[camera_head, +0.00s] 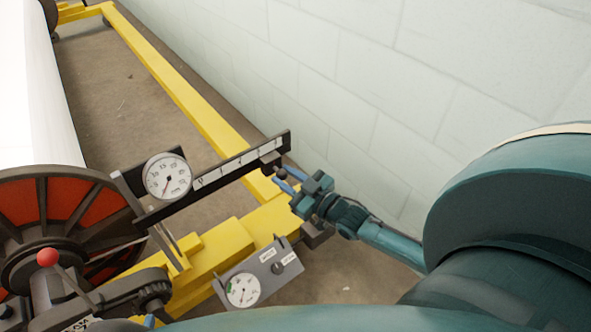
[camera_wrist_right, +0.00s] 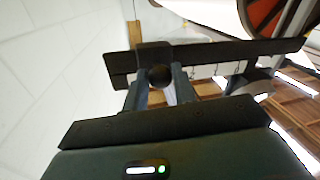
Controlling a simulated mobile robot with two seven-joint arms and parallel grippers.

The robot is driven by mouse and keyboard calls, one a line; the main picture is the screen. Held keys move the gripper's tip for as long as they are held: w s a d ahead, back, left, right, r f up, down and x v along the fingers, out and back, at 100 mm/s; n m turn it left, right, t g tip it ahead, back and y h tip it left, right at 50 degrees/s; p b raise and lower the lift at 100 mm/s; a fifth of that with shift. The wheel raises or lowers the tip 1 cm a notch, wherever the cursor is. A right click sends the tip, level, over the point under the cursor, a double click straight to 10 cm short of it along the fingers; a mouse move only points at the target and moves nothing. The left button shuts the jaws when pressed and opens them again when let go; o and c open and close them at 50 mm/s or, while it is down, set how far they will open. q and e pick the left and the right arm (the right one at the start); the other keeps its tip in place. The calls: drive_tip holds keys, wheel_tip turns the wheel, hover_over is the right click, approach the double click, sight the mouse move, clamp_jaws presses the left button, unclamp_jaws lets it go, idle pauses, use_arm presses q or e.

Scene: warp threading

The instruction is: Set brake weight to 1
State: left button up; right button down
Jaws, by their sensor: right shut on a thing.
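The brake weight (camera_head: 269,160) is a dark block on a dark bar with a white scale strip (camera_head: 222,173). It sits near the bar's right end, at the far end of the strip from the dial. The digits are too small to read surely. Its round knob (camera_head: 281,173) faces my right gripper (camera_head: 284,180), whose blue fingers are shut on it. In the right wrist view the weight (camera_wrist_right: 153,53) straddles the bar, and the knob (camera_wrist_right: 160,75) is between the fingertips of the gripper (camera_wrist_right: 161,82). My left gripper is not in view.
A round gauge (camera_head: 168,177) stands at the bar's left end. A grey box with a dial (camera_head: 243,290) sits below it. A red-and-black wheel (camera_head: 70,225) and a red-knobbed lever (camera_head: 48,257) are at left. A yellow frame (camera_head: 190,100) and pale wall (camera_head: 350,70) lie behind.

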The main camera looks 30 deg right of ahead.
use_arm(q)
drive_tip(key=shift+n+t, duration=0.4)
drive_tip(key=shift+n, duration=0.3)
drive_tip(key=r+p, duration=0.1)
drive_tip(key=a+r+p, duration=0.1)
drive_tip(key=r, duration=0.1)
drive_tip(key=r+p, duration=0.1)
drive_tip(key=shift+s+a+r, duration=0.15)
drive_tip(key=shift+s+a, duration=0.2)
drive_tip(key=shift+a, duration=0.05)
use_arm(e)
drive_tip(key=s+a, duration=0.1)
drive_tip(key=a, duration=1.1)
drive_tip(key=shift+a, duration=0.2)
drive_tip(key=c, duration=1.1)
unclamp_jaws()
drive_tip(key=shift+c, duration=0.2)
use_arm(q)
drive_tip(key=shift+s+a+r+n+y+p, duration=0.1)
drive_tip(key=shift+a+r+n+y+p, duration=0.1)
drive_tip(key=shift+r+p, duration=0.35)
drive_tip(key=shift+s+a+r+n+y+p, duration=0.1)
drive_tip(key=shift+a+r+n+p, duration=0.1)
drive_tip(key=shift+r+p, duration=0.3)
use_arm(e)
drive_tip(key=v, duration=1.3)
